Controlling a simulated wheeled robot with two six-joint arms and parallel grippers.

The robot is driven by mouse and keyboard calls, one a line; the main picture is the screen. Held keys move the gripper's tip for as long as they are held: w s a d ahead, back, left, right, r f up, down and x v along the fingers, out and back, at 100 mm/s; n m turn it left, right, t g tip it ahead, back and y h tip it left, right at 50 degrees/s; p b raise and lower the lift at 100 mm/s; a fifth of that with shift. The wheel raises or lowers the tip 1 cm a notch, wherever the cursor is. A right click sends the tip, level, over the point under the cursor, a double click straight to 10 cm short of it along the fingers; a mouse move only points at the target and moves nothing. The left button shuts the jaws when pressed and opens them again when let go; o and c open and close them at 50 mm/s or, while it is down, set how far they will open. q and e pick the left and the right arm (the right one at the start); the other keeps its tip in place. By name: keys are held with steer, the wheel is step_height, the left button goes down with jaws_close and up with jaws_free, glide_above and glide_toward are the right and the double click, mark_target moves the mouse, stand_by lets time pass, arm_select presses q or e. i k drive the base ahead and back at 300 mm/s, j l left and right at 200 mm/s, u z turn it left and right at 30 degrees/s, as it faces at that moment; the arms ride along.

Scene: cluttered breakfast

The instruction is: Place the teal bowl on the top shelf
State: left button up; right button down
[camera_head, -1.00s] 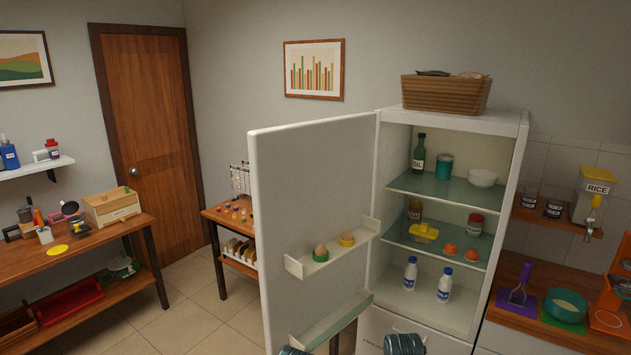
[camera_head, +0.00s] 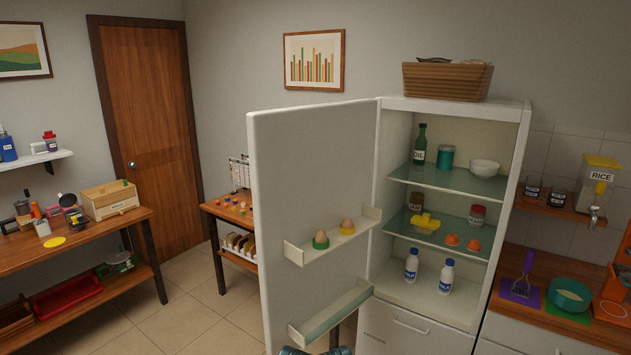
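The teal bowl (camera_head: 569,296) stands upright on a green mat on the wooden counter at the lower right. The fridge on its left stands open. Its glass top shelf (camera_head: 446,181) holds a dark green oil bottle (camera_head: 419,146), a teal can (camera_head: 446,158) and a white bowl (camera_head: 485,168), with a little bare shelf at the front. Neither gripper is in view. Only dark, rounded parts of my own body show at the bottom edge, left of the fridge's lower drawer.
The open fridge door (camera_head: 312,200) juts forward on the left, with eggs in its upper rack. A purple mat (camera_head: 518,291) with a scoop lies left of the bowl. An orange stand (camera_head: 616,298) is close on its right. A rice dispenser (camera_head: 597,186) stands above.

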mark_target(570, 296)
steer(key=k+l, duration=0.1)
steer(key=l, duration=0.4)
steer(key=k+l, duration=0.1)
steer(key=l, duration=0.4)
steer(key=k+l, duration=0.1)
steer(key=l, duration=0.9)
steer(key=k+l, duration=0.15)
steer(key=l, duration=0.35)
steer(key=i+j+z, duration=0.15)
steer(key=i+z, duration=0.2)
steer(key=i, duration=0.9)
